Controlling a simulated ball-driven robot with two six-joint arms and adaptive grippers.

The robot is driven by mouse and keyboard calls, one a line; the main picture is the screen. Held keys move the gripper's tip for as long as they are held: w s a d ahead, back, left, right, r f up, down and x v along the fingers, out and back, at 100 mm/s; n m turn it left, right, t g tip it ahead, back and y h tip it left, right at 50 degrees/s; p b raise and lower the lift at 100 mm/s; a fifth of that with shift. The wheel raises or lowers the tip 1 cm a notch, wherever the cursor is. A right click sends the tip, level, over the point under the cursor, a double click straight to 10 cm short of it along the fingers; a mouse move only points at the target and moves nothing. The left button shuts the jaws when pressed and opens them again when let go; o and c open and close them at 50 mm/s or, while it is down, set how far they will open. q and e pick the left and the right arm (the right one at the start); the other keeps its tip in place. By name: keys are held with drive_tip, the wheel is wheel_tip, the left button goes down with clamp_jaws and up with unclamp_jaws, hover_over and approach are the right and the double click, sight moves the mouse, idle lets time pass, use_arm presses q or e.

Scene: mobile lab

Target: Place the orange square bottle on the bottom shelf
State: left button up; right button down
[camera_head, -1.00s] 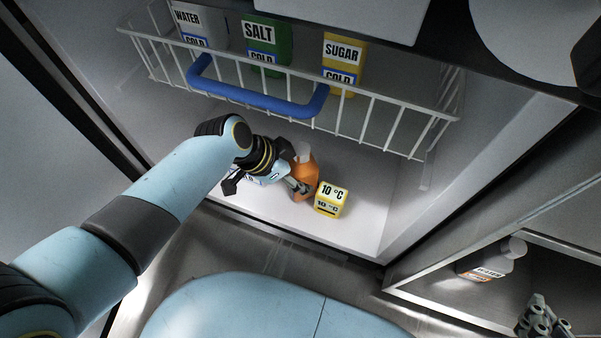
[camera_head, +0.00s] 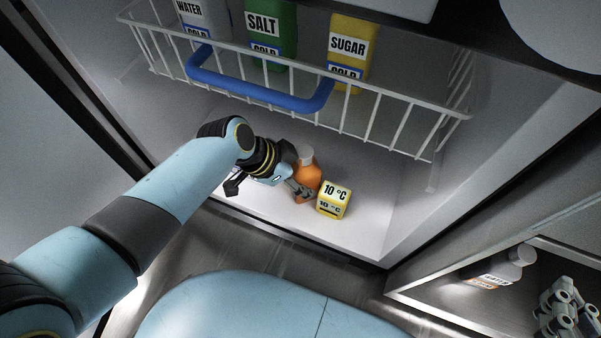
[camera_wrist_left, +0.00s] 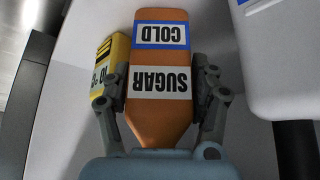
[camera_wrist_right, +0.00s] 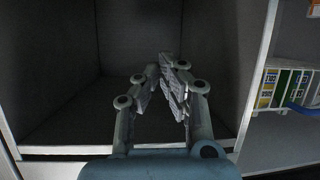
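The orange square bottle (camera_head: 307,175) has a grey cap and stands roughly upright at the white bottom shelf (camera_head: 365,215) of the fridge, left of a yellow 10 °C block (camera_head: 334,200). I cannot tell whether its base touches the shelf. My left gripper (camera_wrist_left: 160,95) has its fingers closed against both sides of the bottle (camera_wrist_left: 160,70), whose SUGAR and COLD labels face the left wrist camera. My right gripper (camera_head: 560,310) is at the lower right, by the dark side compartment.
A white wire basket (camera_head: 385,115) with a blue handle hangs above the bottle, holding WATER (camera_head: 200,20), green SALT (camera_head: 270,35) and yellow SUGAR (camera_head: 350,50) containers. A white and grey bottle (camera_head: 505,265) is in the side compartment near my right gripper. The shelf right of the block is clear.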

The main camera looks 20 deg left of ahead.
idle(0.3)
use_arm(q)
drive_tip(key=shift+r, duration=0.2)
drive_tip(key=s+a+r+n+y+p, duration=0.1)
drive_tip(key=s+a+r+n+p, duration=0.1)
drive_tip(key=s+r, duration=0.4)
drive_tip(key=s+a+r+n+y+p, duration=0.2)
drive_tip(key=s+a+r+n, duration=0.2)
drive_tip(key=r, duration=0.7)
drive_tip(key=s+a+r+n+y+p, duration=0.2)
drive_tip(key=s+a+r+p, duration=0.1)
drive_tip(key=s+a+r, duration=0.3)
wheel_tip(320, 180, up, 2)
drive_tip(key=shift+s+a+r+n+g, duration=0.3)
drive_tip(key=shift+s+a+n, duration=0.1)
drive_tip(key=shift+s, duration=0.85)
use_arm(e)
drive_tip(key=s+d+r+g, duration=0.1)
drive_tip(key=s+r+g, duration=0.2)
drive_tip(key=g, duration=0.6)
wheel_tip(320, 180, up, 2)
drive_tip(key=shift+s+r+m+g+h, duration=0.1)
drive_tip(key=shift+s+m+g+h, duration=0.1)
drive_tip(key=shift+m+g+h, duration=0.15)
